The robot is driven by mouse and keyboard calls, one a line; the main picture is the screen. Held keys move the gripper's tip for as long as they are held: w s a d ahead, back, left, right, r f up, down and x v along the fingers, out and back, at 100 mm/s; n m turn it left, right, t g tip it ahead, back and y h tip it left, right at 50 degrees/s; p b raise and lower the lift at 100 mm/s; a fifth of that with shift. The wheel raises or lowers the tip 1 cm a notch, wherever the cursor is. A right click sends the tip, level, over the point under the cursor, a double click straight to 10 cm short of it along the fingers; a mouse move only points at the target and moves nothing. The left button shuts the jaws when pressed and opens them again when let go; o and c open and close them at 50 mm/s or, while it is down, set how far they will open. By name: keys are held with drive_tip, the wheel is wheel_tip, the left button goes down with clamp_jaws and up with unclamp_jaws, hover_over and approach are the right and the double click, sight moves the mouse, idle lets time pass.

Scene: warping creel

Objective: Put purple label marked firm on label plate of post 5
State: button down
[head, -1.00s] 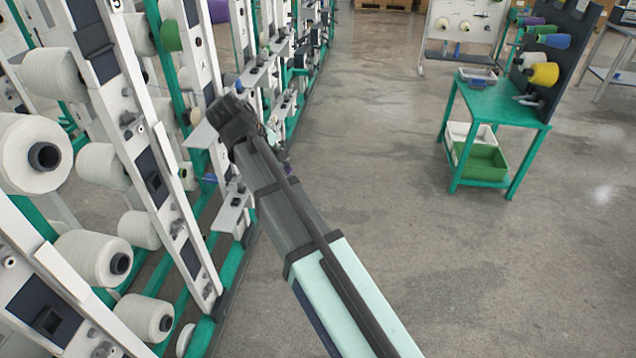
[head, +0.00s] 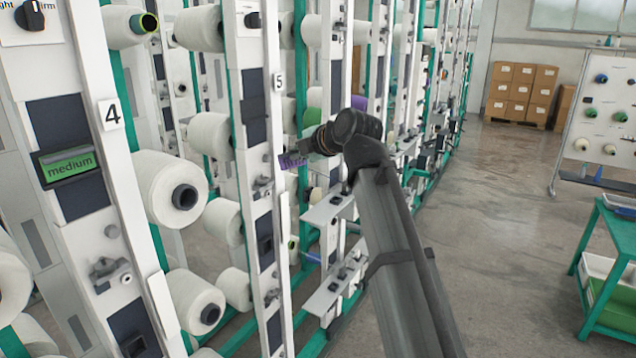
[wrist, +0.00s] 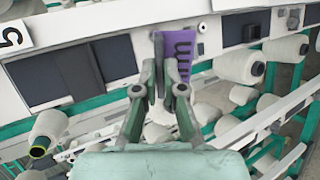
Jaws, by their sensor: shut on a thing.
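The purple label (head: 293,161) is held at the tip of my gripper (head: 308,150), beside post 5 (head: 276,196) in the head view. In the wrist view the purple label (wrist: 184,56) stands between and beyond the fingertips of my gripper (wrist: 165,82), which is shut on it. Its lettering is partly hidden and too small to read fully. Post 5 runs across the wrist view behind the label, with its number plate (wrist: 13,37) at the left edge. Dark panels (wrist: 127,60) show on its face. I cannot tell whether the label touches the post.
Post 4 (head: 112,116) stands nearer at the left and bears a green "medium" label (head: 70,167). White yarn cones (head: 170,190) stick out between the posts. Small shelves (head: 330,212) project just beyond post 5. The aisle floor (head: 500,230) at the right is open.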

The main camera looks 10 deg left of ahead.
sight(254, 103)
drive_tip(key=r+n+g+y, duration=0.1)
drive_tip(key=r, duration=0.2)
drive_tip(key=w+a+r+n+g+y, duration=0.1)
drive_tip(key=r+y, duration=0.1)
drive_tip(key=r, duration=0.1)
drive_tip(key=a+r+n+g+y, duration=0.1)
drive_tip(key=r+n, duration=0.1)
drive_tip(key=r, duration=0.1)
drive_tip(key=shift+w+a+y, duration=0.2)
drive_tip(key=shift+y, duration=0.1)
drive_tip(key=a+p, duration=0.1)
drive_tip(key=w+a+y+p, duration=0.1)
drive_tip(key=a, duration=0.1)
drive_tip(key=a+r+y+p, duration=0.1)
drive_tip(key=shift+w+a+r, duration=0.1)
drive_tip(key=shift+w+a, duration=0.05)
drive_tip(key=shift+w, duration=0.1)
drive_tip(key=shift+w+a+b, duration=0.2)
drive_tip(key=shift+a+b, duration=0.1)
drive_tip(key=shift+b, duration=0.65)
drive_tip(key=shift+b, duration=0.95)
drive_tip(key=shift+b+x, duration=0.85)
drive_tip(key=shift+b, duration=0.45)
idle(0.4)
